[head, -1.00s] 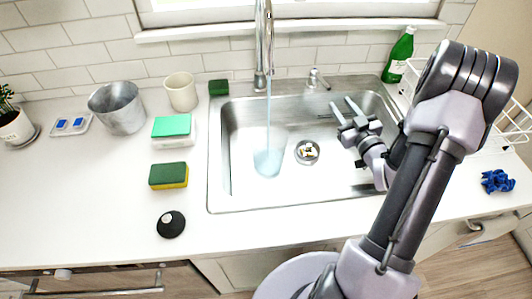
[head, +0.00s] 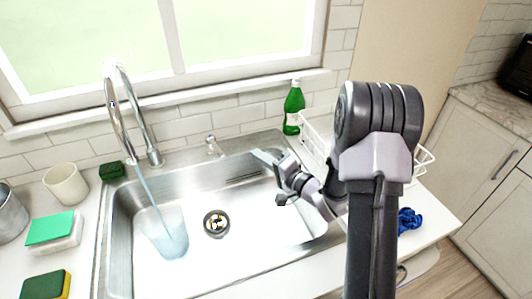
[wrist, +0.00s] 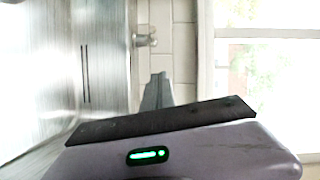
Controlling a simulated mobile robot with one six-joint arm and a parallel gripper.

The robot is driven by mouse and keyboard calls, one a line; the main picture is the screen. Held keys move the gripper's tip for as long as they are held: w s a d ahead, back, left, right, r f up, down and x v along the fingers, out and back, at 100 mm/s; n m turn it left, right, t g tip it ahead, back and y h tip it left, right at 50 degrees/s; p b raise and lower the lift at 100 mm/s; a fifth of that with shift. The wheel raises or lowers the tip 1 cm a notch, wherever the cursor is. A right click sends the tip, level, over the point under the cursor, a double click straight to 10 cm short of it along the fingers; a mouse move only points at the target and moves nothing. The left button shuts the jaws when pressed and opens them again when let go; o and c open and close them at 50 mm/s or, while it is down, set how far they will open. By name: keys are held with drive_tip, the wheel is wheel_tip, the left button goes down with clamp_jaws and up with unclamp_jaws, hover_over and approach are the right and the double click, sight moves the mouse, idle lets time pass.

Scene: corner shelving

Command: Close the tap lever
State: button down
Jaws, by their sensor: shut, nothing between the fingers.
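The tap lever (head: 213,146) is a small metal handle on the back rim of the sink, right of the tall chrome faucet (head: 152,140). It also shows in the wrist view (wrist: 146,40), above my fingertips.
A green bottle (head: 293,108) and a white dish rack (head: 318,137) stand behind and right of my gripper. A cup (head: 66,184), a green sponge (head: 111,171) and other sponges lie on the left. The window sill (head: 230,91) runs along the back. The space above the sink is mostly free.

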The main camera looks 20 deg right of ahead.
sight(216, 146)
drive_tip(key=w+a+f+b, duration=0.1)
drive_tip(key=w+a+b, duration=0.2)
drive_tip(key=w+a, duration=0.3)
drive_tip(key=shift+w+a, duration=0.35)
drive_tip(key=shift+a, duration=0.3)
